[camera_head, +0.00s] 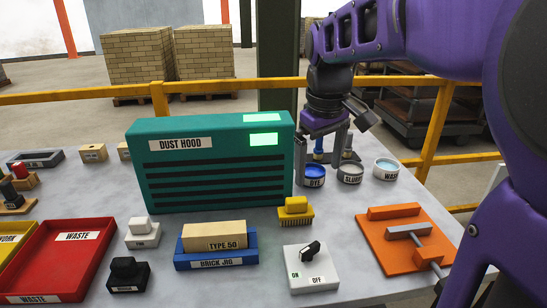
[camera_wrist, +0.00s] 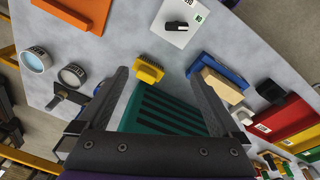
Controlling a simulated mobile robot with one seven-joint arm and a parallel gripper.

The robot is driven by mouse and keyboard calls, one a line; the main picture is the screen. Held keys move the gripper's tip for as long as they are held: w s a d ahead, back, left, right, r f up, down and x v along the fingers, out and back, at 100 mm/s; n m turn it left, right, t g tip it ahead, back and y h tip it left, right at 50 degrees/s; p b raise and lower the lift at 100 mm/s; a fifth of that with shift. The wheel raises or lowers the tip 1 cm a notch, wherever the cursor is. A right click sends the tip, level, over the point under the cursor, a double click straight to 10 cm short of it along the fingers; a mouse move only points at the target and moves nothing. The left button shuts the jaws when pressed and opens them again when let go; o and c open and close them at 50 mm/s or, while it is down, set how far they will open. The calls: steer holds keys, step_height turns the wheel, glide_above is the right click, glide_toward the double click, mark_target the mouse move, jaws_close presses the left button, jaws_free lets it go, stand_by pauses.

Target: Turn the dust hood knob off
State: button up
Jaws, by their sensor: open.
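The dust hood (camera_head: 215,165) is a teal box with dark slots and a lit pale-green panel; part of it shows between my fingers in the wrist view (camera_wrist: 160,108). In front of it to the right, a white switch box (camera_head: 312,274) marked ON and OFF carries a black knob (camera_head: 310,250). The knob also shows at the top of the wrist view (camera_wrist: 178,26). I cannot tell exactly which mark it points to. My gripper (camera_head: 322,160) is open and empty, behind and above the knob, near the hood's right end; nothing touches the knob.
A yellow brush (camera_head: 296,211) stands between the hood and the switch box. A blue brick jig (camera_head: 216,262) is left of the box, an orange press (camera_head: 405,240) right. Cups, including DYE (camera_head: 315,175), stand near my gripper. A red waste tray (camera_head: 60,260) lies far left.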

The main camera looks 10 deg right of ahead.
mark_target(310, 247)
steer(key=shift+n+g, duration=0.6)
steer(key=shift+g, duration=0.2)
steer(key=s+f+b, duration=0.1)
steer(key=f, duration=0.5)
steer(key=f+b, duration=0.1)
steer(key=f, duration=0.5)
steer(key=s+f+b, duration=0.1)
steer(key=f, duration=0.5)
steer(key=shift+s+a+f+b, duration=0.3)
steer(key=shift+a+f+b, duration=0.05)
steer(key=shift+a+f, duration=0.05)
steer(key=c, duration=1.4)
